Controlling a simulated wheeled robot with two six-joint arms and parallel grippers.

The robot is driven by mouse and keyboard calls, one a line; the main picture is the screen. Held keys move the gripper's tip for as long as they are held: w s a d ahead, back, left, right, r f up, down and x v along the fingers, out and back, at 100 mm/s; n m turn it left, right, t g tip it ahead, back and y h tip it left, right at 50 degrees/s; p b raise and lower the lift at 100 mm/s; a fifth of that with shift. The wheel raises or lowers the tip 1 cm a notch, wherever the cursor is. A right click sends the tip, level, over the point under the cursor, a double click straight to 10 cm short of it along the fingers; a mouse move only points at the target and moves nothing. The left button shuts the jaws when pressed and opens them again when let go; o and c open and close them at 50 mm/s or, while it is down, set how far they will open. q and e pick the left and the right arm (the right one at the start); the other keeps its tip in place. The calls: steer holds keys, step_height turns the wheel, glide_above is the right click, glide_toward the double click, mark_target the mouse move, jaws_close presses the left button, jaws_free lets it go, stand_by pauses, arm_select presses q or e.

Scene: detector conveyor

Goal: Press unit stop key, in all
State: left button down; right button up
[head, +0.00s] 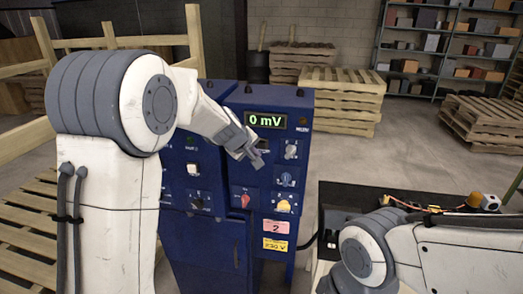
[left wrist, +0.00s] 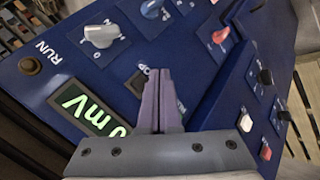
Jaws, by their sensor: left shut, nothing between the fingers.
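The blue control cabinet (head: 225,225) carries a green-lit display (head: 266,121) reading 0 mV, which also shows upside down in the left wrist view (left wrist: 88,108). My left gripper (head: 259,160) is in front of the panel just below the display. In the left wrist view its fingers (left wrist: 158,82) are shut together with nothing between them. A label ending in "OP" and a dark key (left wrist: 136,84) show beside the fingers, partly hidden by them. I cannot tell whether the fingertips touch the panel. My right gripper is out of view; only its arm shows at lower right.
Near the fingers are a grey knob (head: 291,150), a blue knob (head: 286,180), a red knob (head: 245,200) and a lit yellow knob (head: 284,206). A brown round lamp (left wrist: 30,65) is marked RUN. A dark bench (head: 345,195) stands right of the cabinet. Pallets (head: 340,100) stand behind.

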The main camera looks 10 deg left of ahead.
arm_select(q)
steer(key=shift+s, duration=1)
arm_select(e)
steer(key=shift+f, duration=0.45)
arm_select(q)
steer(key=s+d+f+m+g+h+b, duration=0.1)
steer(key=s+d+f+m+g+b, duration=0.15)
steer(key=s+d+m, duration=0.55)
steer(key=s+d+f+m+g+h+b, duration=0.1)
steer(key=s+d+f+g, duration=0.2)
steer(key=s+d, duration=0.7)
steer(key=s+a+f+m+g+y, duration=0.1)
steer(key=s+a+f+m, duration=0.1)
steer(key=s, duration=0.5)
steer(key=s+a+f+m+g+y+b, duration=0.1)
steer(key=s+a+m, duration=0.1)
steer(key=s, duration=0.5)
steer(key=s+a+f+m+g, duration=0.1)
steer(key=s+m, duration=0.3)
steer(key=s, duration=0.4)
steer(key=shift+a+f+y+b, duration=0.35)
steer(key=shift+a+f+y, duration=0.05)
steer(key=shift+a+f, duration=0.5)
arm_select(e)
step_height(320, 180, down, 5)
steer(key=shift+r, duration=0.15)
arm_select(q)
steer(key=shift+w, duration=0.1)
